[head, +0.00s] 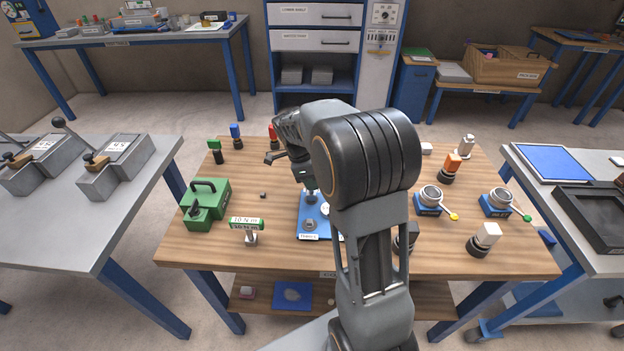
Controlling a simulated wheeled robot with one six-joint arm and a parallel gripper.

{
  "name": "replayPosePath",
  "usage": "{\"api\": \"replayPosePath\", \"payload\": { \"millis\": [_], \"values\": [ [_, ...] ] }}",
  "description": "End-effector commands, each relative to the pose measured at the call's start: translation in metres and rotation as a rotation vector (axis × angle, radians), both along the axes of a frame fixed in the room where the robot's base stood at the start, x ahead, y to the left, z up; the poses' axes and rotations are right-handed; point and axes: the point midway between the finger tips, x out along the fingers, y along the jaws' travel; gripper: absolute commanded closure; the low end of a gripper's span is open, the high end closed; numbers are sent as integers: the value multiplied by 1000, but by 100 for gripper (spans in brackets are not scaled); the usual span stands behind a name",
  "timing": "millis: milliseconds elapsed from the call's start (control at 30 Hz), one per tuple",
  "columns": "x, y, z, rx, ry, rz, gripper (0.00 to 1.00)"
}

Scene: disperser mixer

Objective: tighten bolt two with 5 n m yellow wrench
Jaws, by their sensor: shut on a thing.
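My gripper (308,184) points down over the blue plate (308,236) in the middle of the wooden table. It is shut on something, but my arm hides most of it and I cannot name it. Small metal parts (310,224) show on the plate just under it; I cannot tell which is bolt two, or whether the gripper touches any. I see no yellow wrench. A green wrench marked 10 N m (246,223) rests on a small stand left of the plate.
A green box with a handle (205,205) stands at the left of the wooden table. Two round metal cups on blue bases, one with a yellow knob (430,198) and one with a green knob (497,203), stand right. Small capped pieces line the back. Grey tables flank both sides.

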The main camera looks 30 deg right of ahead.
Motion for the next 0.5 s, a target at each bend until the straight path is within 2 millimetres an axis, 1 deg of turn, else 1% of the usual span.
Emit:
{"api": "replayPosePath", "payload": {
  "millis": [67,100,367,400,500],
  "values": [
    [0,0,-3,0,0,0,100],
    [0,0,-2,0,-1,0,78],
    [0,0,-1,0,0,0,53],
    [0,0,-1,0,0,0,51],
    [0,0,-1,0,0,0,51]
  ]
}}
